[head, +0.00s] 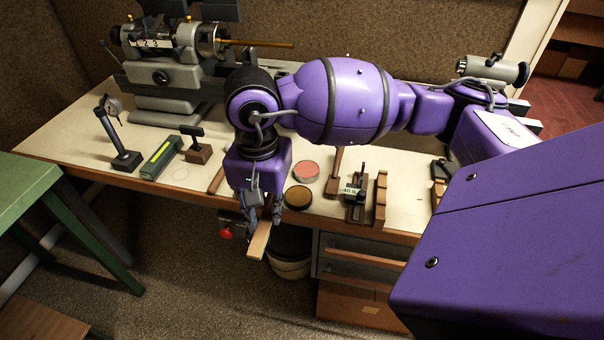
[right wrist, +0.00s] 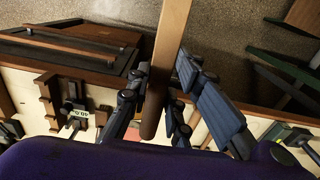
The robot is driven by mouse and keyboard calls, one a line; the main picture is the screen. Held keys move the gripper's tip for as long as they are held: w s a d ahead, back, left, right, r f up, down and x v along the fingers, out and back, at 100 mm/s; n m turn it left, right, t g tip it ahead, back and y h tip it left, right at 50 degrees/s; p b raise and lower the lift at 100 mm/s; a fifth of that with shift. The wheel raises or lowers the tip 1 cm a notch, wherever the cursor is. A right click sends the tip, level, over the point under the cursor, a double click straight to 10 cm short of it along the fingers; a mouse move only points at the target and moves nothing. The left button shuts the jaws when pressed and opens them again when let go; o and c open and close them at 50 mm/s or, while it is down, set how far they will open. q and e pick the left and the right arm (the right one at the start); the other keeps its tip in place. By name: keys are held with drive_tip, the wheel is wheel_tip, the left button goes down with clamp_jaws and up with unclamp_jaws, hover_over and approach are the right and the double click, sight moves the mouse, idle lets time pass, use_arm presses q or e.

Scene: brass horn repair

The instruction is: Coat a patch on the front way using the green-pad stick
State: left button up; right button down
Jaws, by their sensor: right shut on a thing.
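My right gripper (head: 264,208) is shut on a flat wooden stick (head: 259,241), held in front of the bench's front edge. The stick slants down toward the floor in the head view. In the right wrist view the stick (right wrist: 171,40) runs up from between the fingers (right wrist: 165,82) and out of the top of the picture. No green pad shows on its visible part. A grey lathe-like machine (head: 163,76) stands at the back left of the bench; I cannot tell which part is the front way. My left gripper is not in view.
On the bench (head: 65,140) are a pink-topped tin (head: 305,169), an amber-topped tin (head: 298,196), a green level (head: 161,157), a dial gauge stand (head: 121,150) and wooden holders (head: 380,198). A green table (head: 25,185) stands at left. A bucket (head: 289,266) stands below.

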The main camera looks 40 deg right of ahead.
drive_tip(key=m, duration=0.2)
drive_tip(key=d+m, duration=0.1)
drive_tip(key=m, duration=0.1)
drive_tip(key=w+m, duration=0.1)
drive_tip(key=m, duration=0.1)
drive_tip(key=shift+d+f+p, duration=0.1)
drive_tip(key=shift+d+p, duration=0.05)
drive_tip(key=shift+p, duration=0.15)
drive_tip(key=d+m, duration=0.1)
drive_tip(key=m, duration=0.3)
drive_tip(key=w+d+m+p, duration=0.1)
drive_tip(key=m, duration=0.3)
drive_tip(key=w+d+m, duration=0.1)
drive_tip(key=m, duration=0.3)
drive_tip(key=shift+f, duration=0.4)
drive_tip(key=d+f+m, duration=0.1)
drive_tip(key=f+m, duration=0.1)
drive_tip(key=m, duration=0.3)
drive_tip(key=d+f+m, duration=0.2)
drive_tip(key=f+m, duration=0.1)
drive_tip(key=m, duration=0.3)
drive_tip(key=w+d+f+m, duration=0.1)
drive_tip(key=d+f+m, duration=0.1)
drive_tip(key=m, duration=0.4)
drive_tip(key=shift+f+b, duration=0.35)
drive_tip(key=shift+b, duration=0.05)
drive_tip(key=shift+w, duration=0.1)
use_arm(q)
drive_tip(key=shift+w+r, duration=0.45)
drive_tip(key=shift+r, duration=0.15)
